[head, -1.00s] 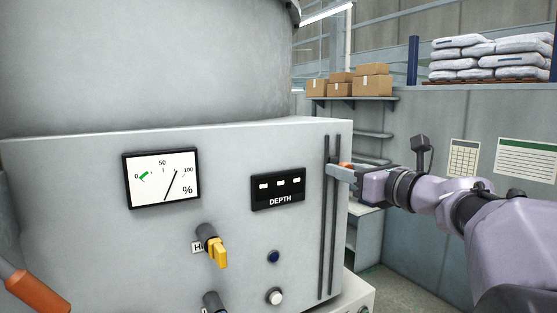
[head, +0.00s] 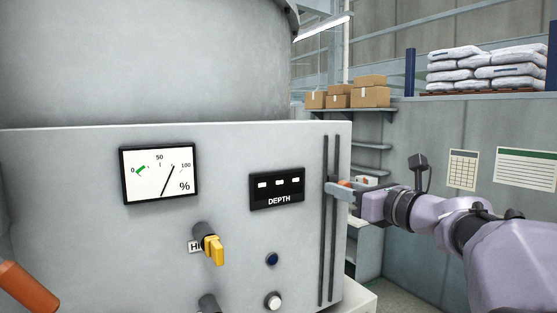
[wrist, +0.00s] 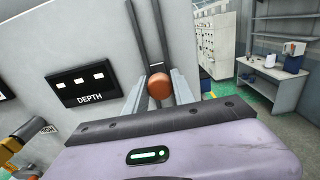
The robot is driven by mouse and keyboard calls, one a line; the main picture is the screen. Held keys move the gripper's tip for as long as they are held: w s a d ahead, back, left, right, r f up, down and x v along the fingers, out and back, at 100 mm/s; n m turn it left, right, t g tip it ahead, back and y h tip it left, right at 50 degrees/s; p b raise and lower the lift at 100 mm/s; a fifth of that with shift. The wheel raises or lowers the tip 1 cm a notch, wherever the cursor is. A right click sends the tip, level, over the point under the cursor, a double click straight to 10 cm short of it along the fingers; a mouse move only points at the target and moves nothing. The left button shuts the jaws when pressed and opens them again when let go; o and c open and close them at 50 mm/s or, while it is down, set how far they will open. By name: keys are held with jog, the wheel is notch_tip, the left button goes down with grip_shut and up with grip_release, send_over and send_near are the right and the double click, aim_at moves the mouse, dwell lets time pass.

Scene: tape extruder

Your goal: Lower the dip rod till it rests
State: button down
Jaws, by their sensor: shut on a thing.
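The dip rod's orange ball knob (wrist: 160,86) sits between my gripper's fingers (wrist: 160,92) in the wrist view, in front of two dark upright rails (head: 330,225). In the head view my gripper (head: 338,188) is shut on the knob (head: 345,183) in the upper half of the rails. The fingers hide part of the knob, and the rod itself cannot be made out. The DEPTH display (head: 277,190) left of the rails shows three short white dashes and no readable number. Bare rail shows below my gripper.
A gauge (head: 159,174) marked in percent, a yellow selector (head: 212,248), a blue button (head: 272,259) and a white button (head: 273,301) are on the grey panel left of the rails. Shelves with boxes (head: 370,95) stand behind. The panel face below my gripper is clear.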

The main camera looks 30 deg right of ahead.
jog(key=shift+f+b, duration=2.6)
jog(key=shift+f, duration=0.5)
jog(key=c, duration=1)
grip_release()
jog(key=shift+o, duration=0.2)
